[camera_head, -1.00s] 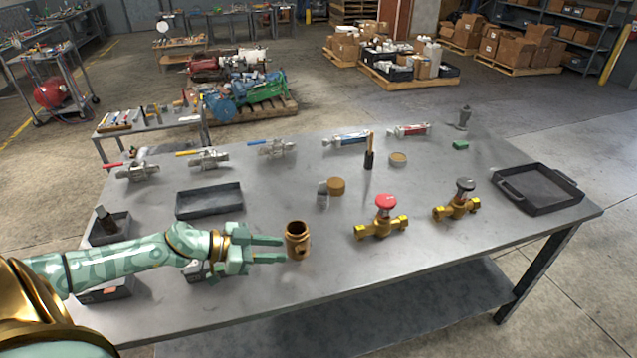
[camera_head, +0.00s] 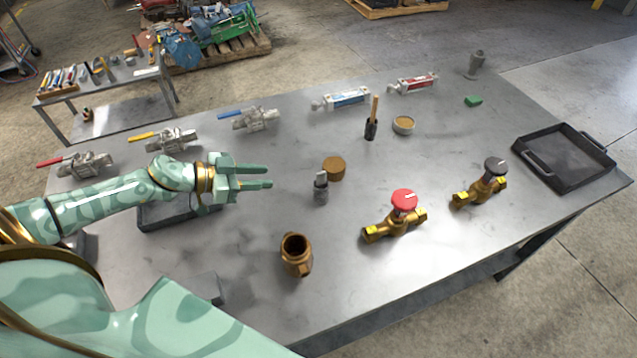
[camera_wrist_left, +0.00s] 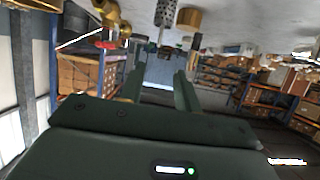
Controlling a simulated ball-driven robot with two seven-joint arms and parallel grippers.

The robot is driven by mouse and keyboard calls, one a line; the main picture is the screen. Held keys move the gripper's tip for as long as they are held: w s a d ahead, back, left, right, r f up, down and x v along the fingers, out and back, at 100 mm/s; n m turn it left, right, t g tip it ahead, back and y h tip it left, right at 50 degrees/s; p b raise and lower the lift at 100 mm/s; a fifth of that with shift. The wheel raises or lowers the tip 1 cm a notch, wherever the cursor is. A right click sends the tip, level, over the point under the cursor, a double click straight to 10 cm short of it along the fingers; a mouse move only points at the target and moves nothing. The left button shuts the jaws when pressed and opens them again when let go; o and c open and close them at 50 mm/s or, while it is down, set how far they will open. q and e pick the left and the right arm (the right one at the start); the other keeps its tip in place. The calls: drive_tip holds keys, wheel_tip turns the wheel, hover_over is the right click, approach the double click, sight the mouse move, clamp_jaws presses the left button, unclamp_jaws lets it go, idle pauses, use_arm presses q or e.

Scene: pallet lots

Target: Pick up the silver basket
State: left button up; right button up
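The silver basket (camera_head: 321,190) is a small grey cylinder standing on the table, close in front of a brown round cap (camera_head: 333,169). In the left wrist view, it appears as a perforated silver cylinder (camera_wrist_left: 165,13) at the top edge, with the brown cap (camera_wrist_left: 188,18) beside it. My left gripper (camera_head: 269,178) is to the left of the basket, pointing right, apart from it. Its two fingers (camera_wrist_left: 158,82) are spread with nothing between them. My right gripper is not in view.
A bronze strainer body (camera_head: 297,254) stands nearer the front. A red-wheel valve (camera_head: 395,217) and a black-wheel valve (camera_head: 480,184) are to the right. A dark tray (camera_head: 165,212) lies partly under my left arm.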

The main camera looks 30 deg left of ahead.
use_arm(q)
drive_tip(key=b, duration=0.1)
approach(316, 185)
drive_tip(key=w+d+r, duration=0.2)
drive_tip(key=w+d, duration=0.1)
drive_tip(key=b+x, duration=0.1)
drive_tip(key=x, duration=0.4)
drive_tip(key=shift+w+r, duration=0.1)
drive_tip(key=shift+w, duration=0.15)
clamp_jaws()
